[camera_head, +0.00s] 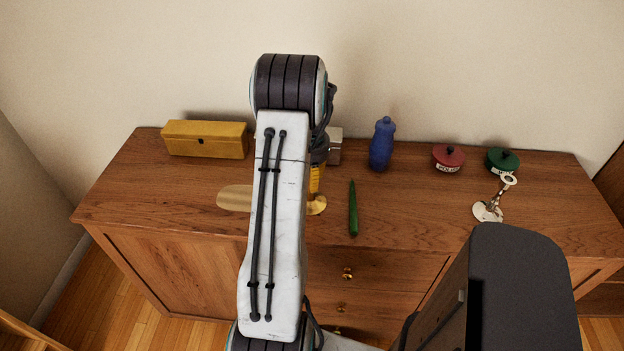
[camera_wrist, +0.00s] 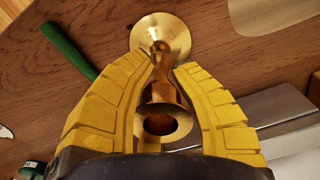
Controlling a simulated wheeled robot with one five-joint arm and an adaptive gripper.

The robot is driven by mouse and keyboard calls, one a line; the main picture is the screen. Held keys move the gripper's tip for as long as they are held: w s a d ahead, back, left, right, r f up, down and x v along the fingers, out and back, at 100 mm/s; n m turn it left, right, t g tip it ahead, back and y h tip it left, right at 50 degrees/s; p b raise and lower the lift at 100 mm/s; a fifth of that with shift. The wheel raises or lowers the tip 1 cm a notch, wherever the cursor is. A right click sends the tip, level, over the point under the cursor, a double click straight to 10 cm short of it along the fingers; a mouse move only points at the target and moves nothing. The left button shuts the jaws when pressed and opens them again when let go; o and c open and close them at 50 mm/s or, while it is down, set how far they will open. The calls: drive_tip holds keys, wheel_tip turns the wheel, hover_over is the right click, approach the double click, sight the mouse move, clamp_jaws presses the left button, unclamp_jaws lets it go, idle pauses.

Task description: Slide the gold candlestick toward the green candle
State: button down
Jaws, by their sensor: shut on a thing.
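The gold candlestick (camera_wrist: 165,100) stands on the wooden dresser between the two yellow fingers of my gripper (camera_wrist: 163,70) in the wrist view. The fingers are closed around its stem, and its round base rests beyond them. In the head view my arm hides most of it; only part of its gold base (camera_head: 317,205) shows. The green candle (camera_head: 353,208) lies on the dresser top a short way right of the candlestick. It also shows at the upper left of the wrist view (camera_wrist: 68,49).
A yellow box (camera_head: 205,139) stands at the back left, and a flat tan oval (camera_head: 234,198) lies left of my arm.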

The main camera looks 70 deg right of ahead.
drive_tip(key=shift+f, duration=0.1)
drive_tip(key=c, duration=1)
unclamp_jaws()
wheel_tip(320, 180, up, 12)
drive_tip(key=shift+r, duration=0.1)
idle(0.5)
